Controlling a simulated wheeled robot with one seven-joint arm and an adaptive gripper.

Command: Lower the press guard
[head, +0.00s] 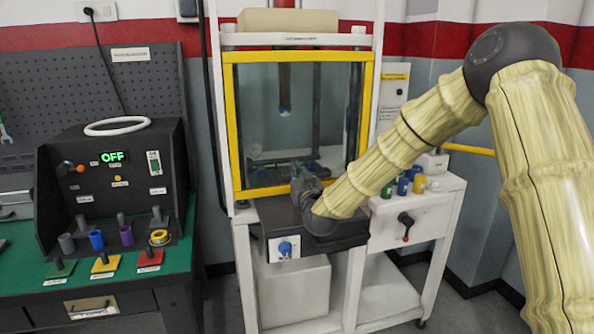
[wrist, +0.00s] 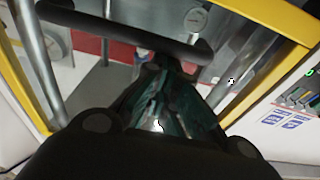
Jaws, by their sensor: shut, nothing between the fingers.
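The press guard (head: 231,120) is a clear panel in a yellow frame on the front of the white press. Its lower edge sits close above the dark press bed (head: 275,215). In the wrist view my gripper (wrist: 165,72) is shut and empty, just below a dark curved bar (wrist: 125,27). I cannot tell whether they touch.
Left stands a green bench (head: 25,290) with a black control box (head: 110,175) reading OFF. A white cart (head: 405,235) with small coloured parts stands to the right of the press. A white box (head: 295,290) sits under the press bed. My arm crosses the right side.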

